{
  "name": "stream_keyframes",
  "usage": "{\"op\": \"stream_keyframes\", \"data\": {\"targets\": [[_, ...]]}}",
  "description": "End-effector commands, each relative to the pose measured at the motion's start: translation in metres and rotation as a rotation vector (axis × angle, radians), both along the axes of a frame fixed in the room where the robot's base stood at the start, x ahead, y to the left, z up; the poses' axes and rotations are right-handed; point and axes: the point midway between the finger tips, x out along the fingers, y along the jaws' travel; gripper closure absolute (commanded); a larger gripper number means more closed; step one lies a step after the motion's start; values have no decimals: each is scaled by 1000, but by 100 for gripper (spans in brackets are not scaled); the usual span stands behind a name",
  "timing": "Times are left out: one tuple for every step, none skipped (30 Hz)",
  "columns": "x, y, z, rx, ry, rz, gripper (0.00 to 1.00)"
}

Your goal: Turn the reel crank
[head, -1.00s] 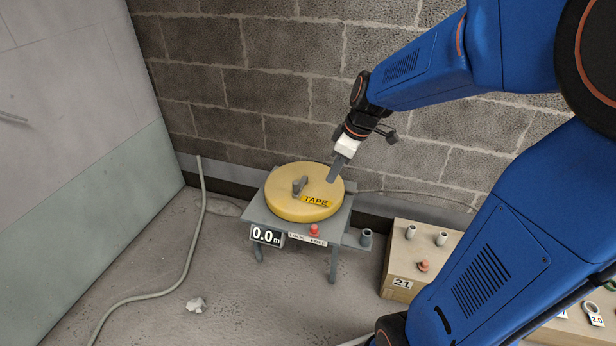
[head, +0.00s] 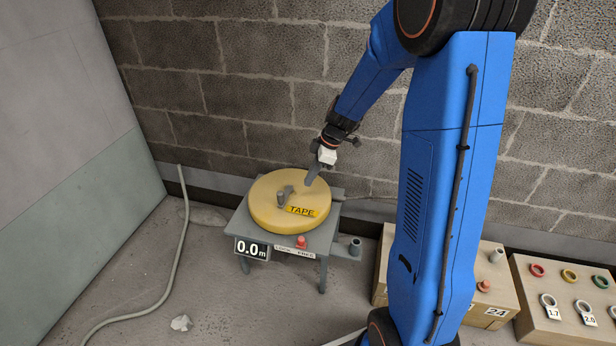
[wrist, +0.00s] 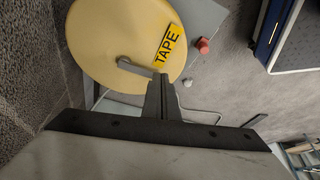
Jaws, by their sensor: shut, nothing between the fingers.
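The yellow reel (head: 262,212) lies flat on a grey stand (head: 240,226) and carries a TAPE label (head: 301,211). Its grey crank (head: 282,197) sits on top near the middle. In the wrist view the crank (wrist: 135,68) is a short grey arm on the reel's face, with one end by my fingertips. My gripper (head: 309,183) is shut and empty, pointing down over the reel's far right part, right of the crank. The fingers (wrist: 161,80) also show in the wrist view, hiding part of the crank's end. I cannot tell whether they touch it.
The stand has a 0.0 m display (head: 251,249), a red knob (head: 301,241) and a grey cup-like part (head: 355,246). Wooden boxes (head: 495,315) stand at the right. A block wall (head: 220,90) rises close behind. A pale hose (head: 184,230) lies on the open floor at left.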

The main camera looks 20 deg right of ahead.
Motion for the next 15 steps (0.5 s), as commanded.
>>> {"op": "stream_keyframes", "data": {"targets": [[1,4,-9,2,4,0,100],[1,5,-15,1,5,0,100],[2,8,-21,1,5,0,100],[2,10,-26,1,5,1,100],[3,12,-31,1,5,0,100],[4,14,-38,1,5,0,100],[5,16,-42,1,5,0,100],[6,18,-47,1,5,0,100],[7,20,-54,1,5,0,100],[7,22,-59,1,5,0,100],[8,24,-63,1,5,-1,100],[9,26,-70,1,5,0,100],[11,31,-69,-1,1,3,100],[13,35,-67,0,0,2,100],[15,40,-67,0,1,1,100]]}}
